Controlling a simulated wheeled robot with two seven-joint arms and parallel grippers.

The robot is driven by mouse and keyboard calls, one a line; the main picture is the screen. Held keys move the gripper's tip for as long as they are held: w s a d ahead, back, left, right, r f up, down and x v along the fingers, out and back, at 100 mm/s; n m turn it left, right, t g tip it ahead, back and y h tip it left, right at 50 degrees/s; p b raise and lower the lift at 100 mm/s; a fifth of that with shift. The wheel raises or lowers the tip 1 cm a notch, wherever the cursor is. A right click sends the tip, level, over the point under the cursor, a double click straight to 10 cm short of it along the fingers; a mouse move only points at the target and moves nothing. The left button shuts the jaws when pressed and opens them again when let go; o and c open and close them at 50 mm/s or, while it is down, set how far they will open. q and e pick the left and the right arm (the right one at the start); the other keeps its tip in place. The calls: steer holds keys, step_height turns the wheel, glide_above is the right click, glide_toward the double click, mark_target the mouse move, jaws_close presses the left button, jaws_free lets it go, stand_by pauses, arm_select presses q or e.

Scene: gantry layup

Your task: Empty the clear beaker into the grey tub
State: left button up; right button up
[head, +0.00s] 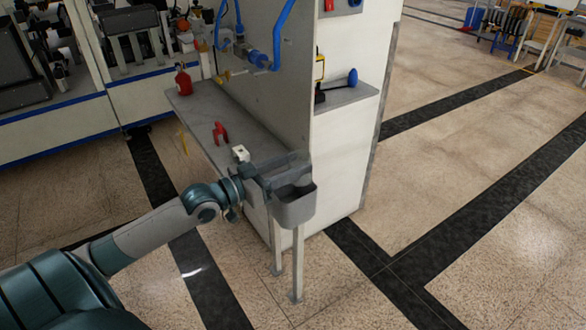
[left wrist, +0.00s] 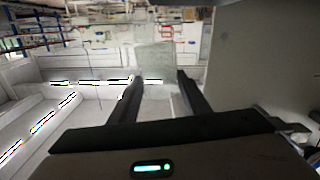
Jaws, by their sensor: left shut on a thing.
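The grey tub (head: 296,211) is fixed at the near end of the workbench, with its open top facing up. My left gripper (head: 268,176) is at the tub's rim, partly overlapping it in the head view. In the left wrist view its two fingers (left wrist: 158,80) are shut on the clear beaker (left wrist: 155,57), a faint see-through shape between the fingertips. In the head view the beaker is hard to make out against the tub and grey panel. Its contents and exact tilt cannot be told. My right gripper is not in view.
A grey bench top (head: 205,108) beside a tall panel (head: 275,100) holds a red clamp-like thing (head: 220,132) and a red bottle (head: 183,80). A small white block (head: 240,153) sits near my gripper. A side shelf (head: 345,97) juts from the white cabinet.

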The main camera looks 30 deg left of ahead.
arm_select(q)
steer(key=shift+r+m, duration=0.1)
steer(key=shift+m, duration=0.7)
steer(key=shift+s+d+f, duration=0.15)
steer(key=shift+d+f, duration=0.1)
steer(key=shift+d, duration=0.05)
steer(key=s+d+f+n+y, duration=0.1)
steer(key=s+d+n+y, duration=0.1)
steer(key=s+d, duration=0.4)
steer(key=s+d+f+n+t+y, duration=0.1)
steer(key=s+d+f+n+y, duration=0.1)
steer(key=s+d+y, duration=0.3)
steer(key=shift+s+d+n, duration=0.3)
steer(key=shift+s+d, duration=0.7)
steer(key=shift+d, duration=1.3)
